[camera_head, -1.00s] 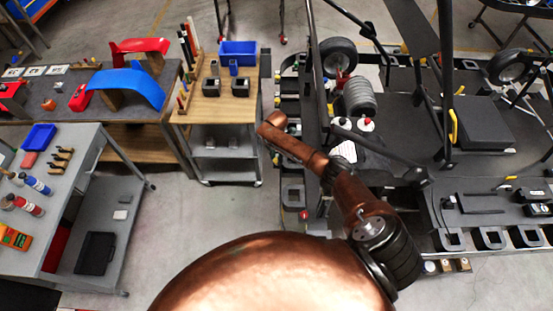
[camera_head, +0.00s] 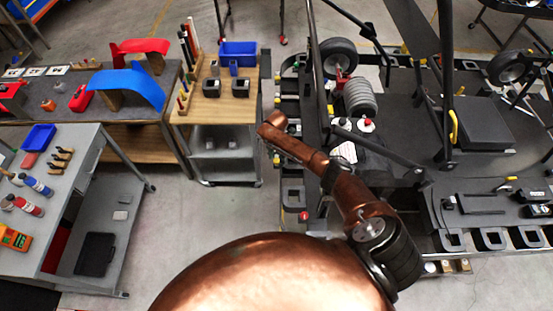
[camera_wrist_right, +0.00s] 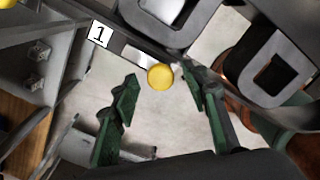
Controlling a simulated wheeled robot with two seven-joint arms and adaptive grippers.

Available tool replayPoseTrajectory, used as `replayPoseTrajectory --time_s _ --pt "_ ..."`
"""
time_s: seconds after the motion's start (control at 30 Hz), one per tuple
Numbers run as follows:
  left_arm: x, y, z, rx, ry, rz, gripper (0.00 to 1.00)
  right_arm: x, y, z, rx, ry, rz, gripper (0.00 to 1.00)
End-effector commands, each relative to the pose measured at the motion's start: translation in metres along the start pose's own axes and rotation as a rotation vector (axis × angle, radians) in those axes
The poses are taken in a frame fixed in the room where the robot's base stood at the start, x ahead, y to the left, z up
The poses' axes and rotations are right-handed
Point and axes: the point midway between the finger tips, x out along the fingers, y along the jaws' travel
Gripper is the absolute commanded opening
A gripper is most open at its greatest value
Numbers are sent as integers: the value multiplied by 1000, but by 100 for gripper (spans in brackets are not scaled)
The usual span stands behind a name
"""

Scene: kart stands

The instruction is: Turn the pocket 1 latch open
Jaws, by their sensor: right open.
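In the right wrist view a white label with "1" (camera_wrist_right: 99,34) sits on a dark rail. Next to it is a pale metal strip ending in a round yellow knob (camera_wrist_right: 160,77), which looks like the pocket 1 latch. My right gripper (camera_wrist_right: 158,79) is open, with its green fingers either side of the knob in the picture. The right fingertip looks close to the knob; contact cannot be told. Nothing is held. In the head view my copper right arm reaches towards the kart stand's left side and hides most of the gripper. My left gripper is out of view.
Dark pocket blocks with square openings (camera_wrist_right: 270,75) lie right of the knob. The kart stand (camera_head: 400,140) fills the right of the head view. A wooden-topped cart (camera_head: 215,108) stands left of it, with a narrow floor gap between. A grey cart (camera_head: 75,190) is at far left.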

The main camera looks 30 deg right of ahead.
Motion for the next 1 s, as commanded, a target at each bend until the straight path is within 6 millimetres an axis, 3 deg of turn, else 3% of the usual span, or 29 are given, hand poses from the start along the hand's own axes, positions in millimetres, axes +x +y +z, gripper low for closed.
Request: replayPoseTrajectory --time_s 0.27,0.7,1.0 --pt "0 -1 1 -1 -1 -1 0 -11 0 1 0 -1 1 42" --pt "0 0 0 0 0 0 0 -96 0 1 -1 -1 2 42" --pt "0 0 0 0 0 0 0 -120 0 0 0 0 0 42"
